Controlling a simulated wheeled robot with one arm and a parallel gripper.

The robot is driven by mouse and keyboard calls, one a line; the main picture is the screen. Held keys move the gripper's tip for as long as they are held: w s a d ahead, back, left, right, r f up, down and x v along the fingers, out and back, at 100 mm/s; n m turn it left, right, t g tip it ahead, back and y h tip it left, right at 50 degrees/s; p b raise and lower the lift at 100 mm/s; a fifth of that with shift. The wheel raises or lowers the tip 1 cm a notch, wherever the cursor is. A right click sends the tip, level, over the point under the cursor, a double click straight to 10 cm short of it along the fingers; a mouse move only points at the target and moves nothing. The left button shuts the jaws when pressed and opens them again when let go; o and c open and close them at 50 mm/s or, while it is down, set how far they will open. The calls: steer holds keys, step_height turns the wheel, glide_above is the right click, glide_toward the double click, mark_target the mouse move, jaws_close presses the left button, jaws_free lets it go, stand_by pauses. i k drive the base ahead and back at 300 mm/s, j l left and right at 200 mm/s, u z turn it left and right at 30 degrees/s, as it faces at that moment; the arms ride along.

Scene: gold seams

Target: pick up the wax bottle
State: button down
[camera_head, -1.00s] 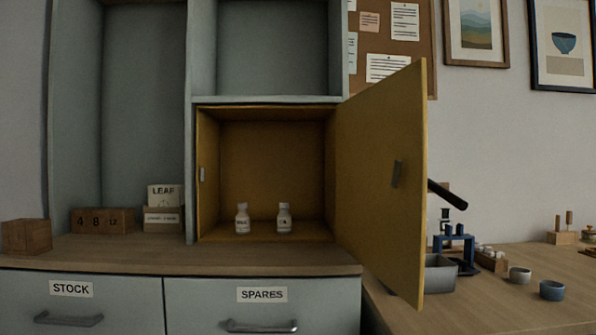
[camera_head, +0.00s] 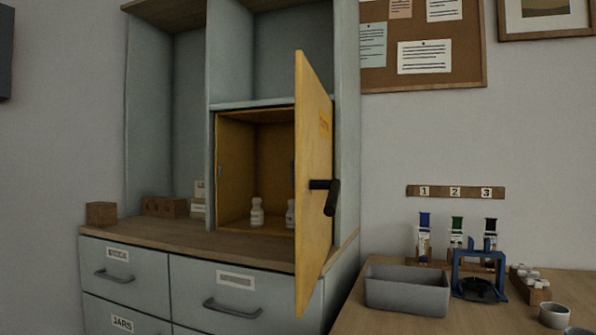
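Two small white bottles stand upright inside the open yellow-lined cupboard (camera_head: 237,165). The left bottle (camera_head: 257,212) is in full view. The right bottle (camera_head: 290,214) is partly hidden behind the open yellow door (camera_head: 313,200). Their labels are too small to read now, so I cannot tell which one is the wax bottle. My gripper is not in view.
The cupboard door stands open toward me, its black handle (camera_head: 328,196) sticking out. A wooden counter (camera_head: 200,240) runs in front of the cupboard. On the right bench are a grey bin (camera_head: 407,290), a blue stand (camera_head: 479,275) and several coloured-top bottles (camera_head: 456,232).

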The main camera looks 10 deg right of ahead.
mark_target(256, 214)
steer(key=i+j+z, duration=0.1)
steer(key=j, duration=0.3)
steer(key=i+j+z, duration=0.15)
steer(key=j, duration=0.25)
steer(key=i+j+z, duration=0.1)
steer(key=j, duration=0.3)
steer(key=j+z, duration=0.15)
steer(key=j, duration=0.25)
steer(key=i, duration=0.05)
